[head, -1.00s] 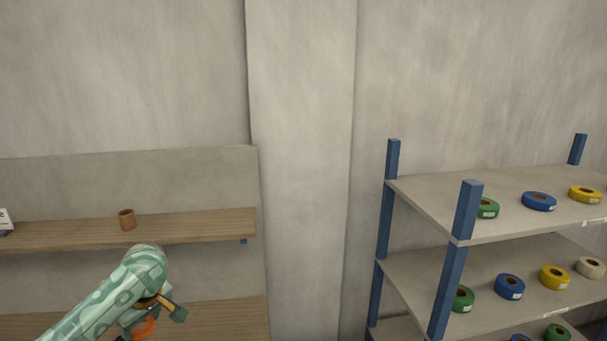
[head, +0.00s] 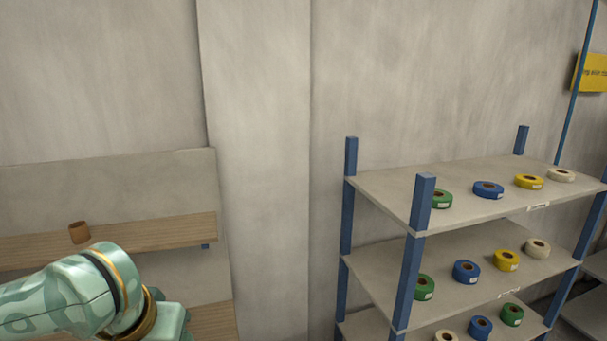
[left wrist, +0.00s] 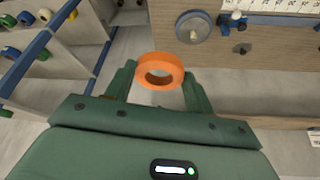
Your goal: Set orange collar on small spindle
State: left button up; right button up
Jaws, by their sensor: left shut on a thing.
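The orange collar (left wrist: 160,60) is a thick ring, held between the two green fingers of my left gripper (left wrist: 160,78) in the left wrist view. The gripper is shut on it. In the head view my left arm is at the lower left, and the collar is hidden there. A round grey disc with a central hub (left wrist: 193,27) is on a wooden panel beyond the collar, apart from it. I cannot tell whether it is the small spindle. My right gripper is in neither view.
A blue-posted rack (head: 411,270) with several colored tape rolls stands on the right. A wooden wall shelf (head: 150,234) with a brown cup-like piece (head: 79,232) is at the left. Bare wall (head: 260,150) lies between them. A small blue-and-white fitting (left wrist: 236,20) is beside the disc.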

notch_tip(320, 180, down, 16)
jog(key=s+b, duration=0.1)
jog(key=b, duration=1.4)
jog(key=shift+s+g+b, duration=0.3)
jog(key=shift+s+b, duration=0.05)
jog(key=shift+b, duration=0.05)
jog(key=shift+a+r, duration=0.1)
